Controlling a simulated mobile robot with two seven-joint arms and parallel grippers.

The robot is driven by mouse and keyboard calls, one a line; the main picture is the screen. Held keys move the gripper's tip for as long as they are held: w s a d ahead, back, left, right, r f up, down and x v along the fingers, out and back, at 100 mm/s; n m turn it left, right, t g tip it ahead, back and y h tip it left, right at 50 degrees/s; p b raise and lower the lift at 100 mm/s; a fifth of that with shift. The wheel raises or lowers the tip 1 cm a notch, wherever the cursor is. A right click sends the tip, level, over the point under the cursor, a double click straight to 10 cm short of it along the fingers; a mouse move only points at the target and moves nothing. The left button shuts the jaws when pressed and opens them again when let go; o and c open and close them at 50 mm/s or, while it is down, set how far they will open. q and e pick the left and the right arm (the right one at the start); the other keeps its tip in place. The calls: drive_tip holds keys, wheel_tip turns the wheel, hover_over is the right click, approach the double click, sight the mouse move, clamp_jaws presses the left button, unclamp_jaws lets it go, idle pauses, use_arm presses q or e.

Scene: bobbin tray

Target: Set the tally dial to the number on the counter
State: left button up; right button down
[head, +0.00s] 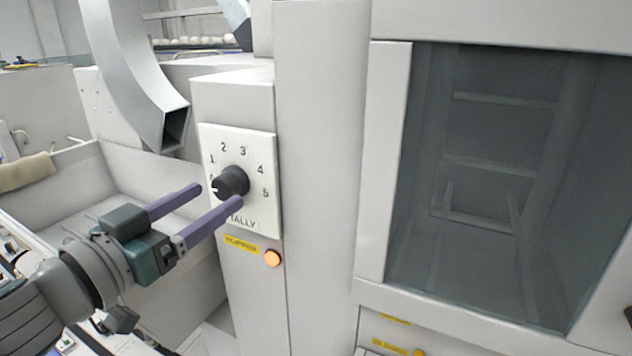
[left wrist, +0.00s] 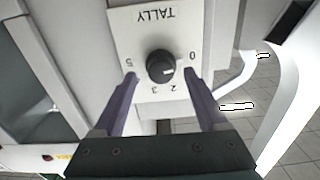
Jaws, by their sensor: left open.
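The tally dial is a black round knob (head: 231,182) on a white plate (head: 262,211) marked TALLY, with numbers from 0 to 5 around it. Its white pointer mark faces left, near the 0 end. The exact number is hard to tell. The knob also shows in the left wrist view (left wrist: 160,66), where the plate appears upside down. My left gripper (head: 218,195) has its purple fingers open, one on each side of the knob and slightly short of it. I cannot tell whether they touch it. I see no readable counter number. My right gripper is not in view.
An orange lamp (head: 272,258) and a yellow label (head: 241,245) are below the dial. A metal chute (head: 135,75) hangs above left, over an open grey bin (head: 127,180). A dark glass window (head: 500,180) is at the right.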

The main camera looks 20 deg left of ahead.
sight(220, 191)
use_arm(q)
drive_tip(key=shift+w+d, duration=0.1)
drive_tip(key=shift+w, duration=1.45)
clamp_jaws()
